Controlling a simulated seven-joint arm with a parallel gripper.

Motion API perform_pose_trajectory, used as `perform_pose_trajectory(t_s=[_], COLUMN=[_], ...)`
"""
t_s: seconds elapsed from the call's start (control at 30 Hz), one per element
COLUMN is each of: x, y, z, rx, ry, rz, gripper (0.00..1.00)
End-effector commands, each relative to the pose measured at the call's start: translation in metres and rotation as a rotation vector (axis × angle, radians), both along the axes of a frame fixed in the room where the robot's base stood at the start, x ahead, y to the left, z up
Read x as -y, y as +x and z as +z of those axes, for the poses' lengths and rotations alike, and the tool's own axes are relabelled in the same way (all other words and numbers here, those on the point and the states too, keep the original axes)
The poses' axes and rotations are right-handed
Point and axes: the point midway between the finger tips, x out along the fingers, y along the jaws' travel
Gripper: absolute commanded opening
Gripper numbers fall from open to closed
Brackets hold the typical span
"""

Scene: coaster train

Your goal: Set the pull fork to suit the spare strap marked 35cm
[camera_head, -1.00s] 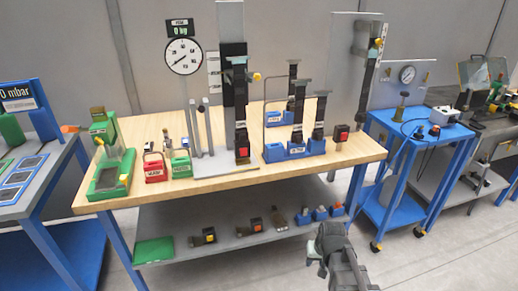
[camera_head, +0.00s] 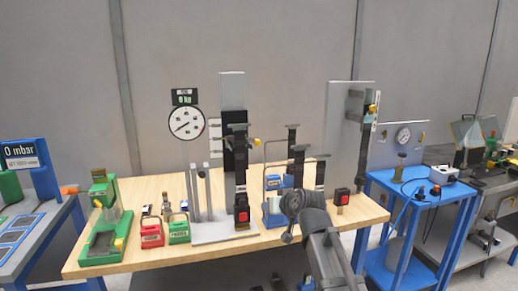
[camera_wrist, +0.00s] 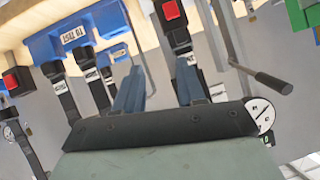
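The test rig (camera_head: 222,236) stands on the wooden bench, with a dial reading 0 kg. Its upright holds a dark slide with a yellow knob (camera_head: 256,142); this may be the pull fork, but I cannot be sure. A black strap with a red-buttoned buckle (camera_head: 242,215) hangs on the rig. More black straps (camera_head: 293,140) stand in a blue holder (camera_head: 274,220), labelled TO TEST in the wrist view (camera_wrist: 75,35). No 35cm mark is readable. My gripper (camera_head: 292,205) is in front of the holder. In the wrist view its blue fingers (camera_wrist: 158,80) are apart and empty.
A grey panel (camera_head: 346,125) with a hanging strap stands at right. A blue trolley (camera_head: 415,187) is beside the bench.

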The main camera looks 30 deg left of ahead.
Motion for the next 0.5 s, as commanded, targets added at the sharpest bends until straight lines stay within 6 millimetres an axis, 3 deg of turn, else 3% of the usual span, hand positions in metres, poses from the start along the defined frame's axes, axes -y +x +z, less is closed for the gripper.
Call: perform_pose_trajectory(t_s=[0.1, 0.27, 0.5], x=[-0.019, -0.035, -0.030], y=[0.018, 0.038, 0.053], z=[0.056, 0.094, 0.134], rx=[0.115, 0.273, 0.537], ry=[0.100, 0.205, 0.253], rz=[0.021, 0.032, -0.001], gripper=[0.39, 0.39, 0.39])
